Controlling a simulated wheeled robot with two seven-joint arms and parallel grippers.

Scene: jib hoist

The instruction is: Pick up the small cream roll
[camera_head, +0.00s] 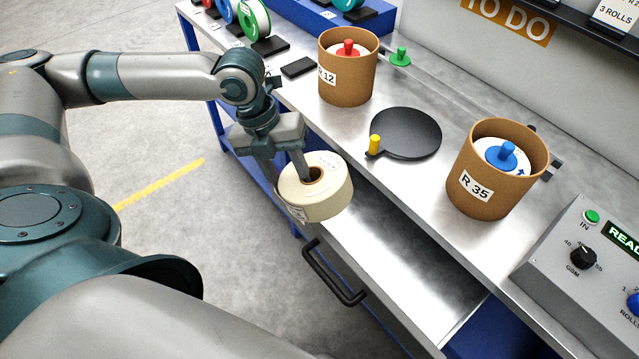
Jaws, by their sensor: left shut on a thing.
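The small cream roll (335,194) is a short, wide cylinder with a brown core hole and faint print on its top. My left gripper (296,177) comes down over it from the upper left, one finger in the core hole and the other at the roll's outer left side. It is shut on the roll's wall. The roll shows in front of the bench's front edge, above the open drawer (405,262); whether it touches anything below cannot be told. My right gripper is not in view.
Two brown tubs, R 12 (347,92) and R 35 (476,195), stand on the steel bench. A black disc (407,133) with a yellow peg lies between them. A control box (590,275) is at the right. A black handle (333,277) juts out in front.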

